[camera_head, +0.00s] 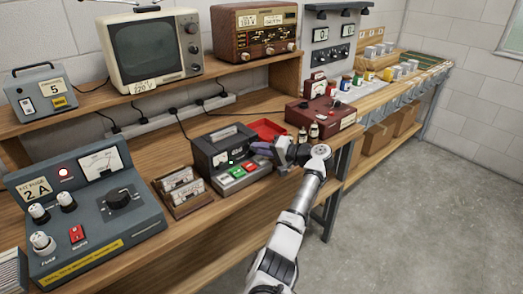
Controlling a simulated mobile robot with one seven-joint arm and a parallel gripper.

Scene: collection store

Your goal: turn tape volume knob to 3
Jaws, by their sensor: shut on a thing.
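The tape player (211,158) is a dark grey box on the bench. It has a light label window on its front and grey, green and red keys along its lower edge. My gripper (264,149) reaches in from the right and lies against the right end of the player's front. It is shut there on what seems to be the tape volume knob. The jaws cover the knob, so its pointer and scale are hidden and I cannot read its setting.
A cassette rack (183,192) stands left of the player, with a grey fuse tester (90,215) beyond it. Behind my gripper are a red tray (268,128), small bottles (308,132) and a dark red instrument box (322,112). The floor (420,220) at right is clear.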

